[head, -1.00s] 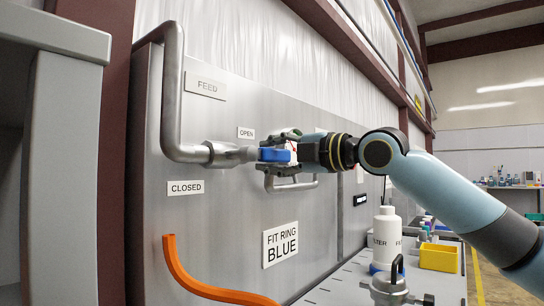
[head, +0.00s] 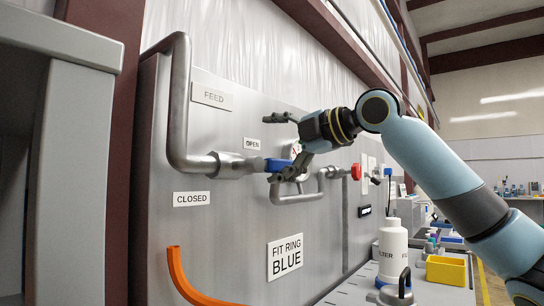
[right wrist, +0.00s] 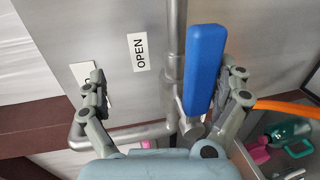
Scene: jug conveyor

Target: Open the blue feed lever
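The blue feed lever (head: 278,165) sits at the end of the grey pipe fitting (head: 230,165) on the panel. It points roughly level to the right, below the OPEN label (head: 252,143) and above the CLOSED label (head: 191,198). My right gripper (head: 272,148) is open, with one finger above the lever and the other down beside it. In the right wrist view the lever (right wrist: 203,70) lies between the spread fingers, close to the right-hand finger. I cannot tell whether they touch. My left gripper is not in view.
A bent pipe (head: 300,198) with a red knob (head: 356,171) runs right of the lever. An orange hose (head: 182,278) curves below. A white filter bottle (head: 392,250) and yellow bin (head: 446,270) stand on the bench. A grey cabinet (head: 75,170) fills the left.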

